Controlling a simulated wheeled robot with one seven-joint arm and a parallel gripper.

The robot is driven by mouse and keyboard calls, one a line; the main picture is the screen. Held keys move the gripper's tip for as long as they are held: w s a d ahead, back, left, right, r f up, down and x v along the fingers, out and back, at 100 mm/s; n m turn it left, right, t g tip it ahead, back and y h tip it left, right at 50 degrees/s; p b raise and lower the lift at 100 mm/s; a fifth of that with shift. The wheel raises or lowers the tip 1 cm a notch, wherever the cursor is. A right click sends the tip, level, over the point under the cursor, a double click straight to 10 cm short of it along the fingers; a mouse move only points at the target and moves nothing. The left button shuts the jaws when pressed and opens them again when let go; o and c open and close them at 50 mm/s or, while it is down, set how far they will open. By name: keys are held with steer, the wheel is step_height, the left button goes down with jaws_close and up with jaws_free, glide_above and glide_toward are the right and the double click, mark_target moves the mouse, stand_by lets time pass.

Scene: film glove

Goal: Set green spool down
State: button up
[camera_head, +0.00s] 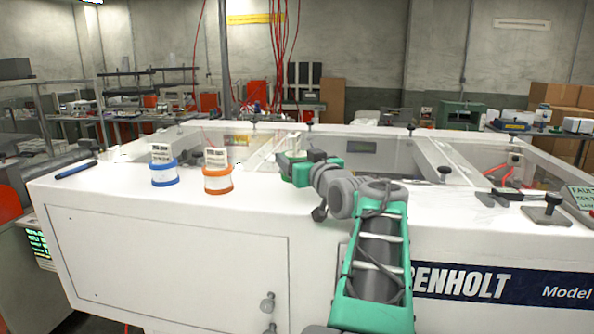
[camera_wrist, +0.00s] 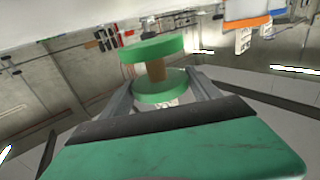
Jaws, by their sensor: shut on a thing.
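My gripper (camera_wrist: 156,88) is shut on the green spool, which has two green flanges and a brown core. In the wrist view the green spool (camera_wrist: 152,50) sits between the two grey fingers. In the head view my gripper (camera_head: 292,163) is over the white machine top, right of the orange spool. There the green spool is largely hidden by my gripper, and I cannot tell whether it touches the surface. The blue spool (camera_head: 165,176) and orange spool (camera_head: 217,183) stand upright on the white top, each with a white label card.
The white machine top (camera_head: 110,182) has free room left of the blue spool, where a blue pen (camera_head: 76,170) lies. Open bays with raised walls lie behind my gripper.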

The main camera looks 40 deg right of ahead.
steer(key=f, duration=0.3)
steer(key=shift+w+d+f, duration=0.3)
steer(key=shift+d+f, duration=0.05)
steer(key=shift+d, duration=0.05)
steer(key=shift+f, duration=0.45)
steer(key=o, duration=1.7)
steer(key=shift+c, duration=0.2)
steer(key=shift+r, duration=0.1)
steer(key=shift+r, duration=0.3)
steer(key=v, duration=0.3)
steer(key=b+v, duration=0.1)
steer(key=v, duration=0.3)
steer(key=b+v, duration=0.1)
steer(key=v, duration=0.3)
steer(key=shift+s+f, duration=0.15)
steer(key=shift+f, duration=0.1)
steer(key=shift+s+a, duration=0.15)
steer(key=shift+s, duration=0.25)
